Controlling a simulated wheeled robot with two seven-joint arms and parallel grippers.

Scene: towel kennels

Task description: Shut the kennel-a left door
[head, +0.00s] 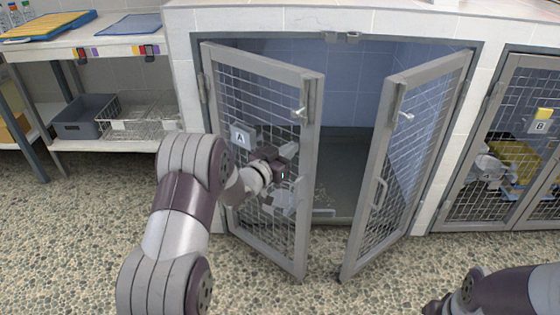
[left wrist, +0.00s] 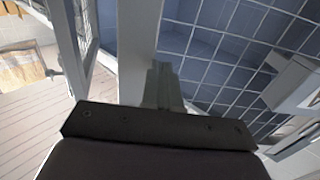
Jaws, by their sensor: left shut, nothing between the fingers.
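The kennel-a left door (head: 304,180) is a grey-framed mesh door with an "A" tag (head: 241,136). It stands ajar, swung outward from its hinges on the left. My left gripper (head: 289,151) is shut and empty, in front of the door's mesh near its free edge. In the left wrist view the closed fingers (left wrist: 162,85) point toward a grey upright bar (left wrist: 138,40); I cannot tell whether they touch it. My right gripper is not in view.
The kennel-a right door (head: 392,160) also stands open outward, leaving a gap between the doors. Kennel B (head: 510,150), with towels inside, is at right. A shelf (head: 110,45) with a grey bin (head: 85,117) and wire baskets stands left. Pebbled floor (head: 60,240) is clear in front.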

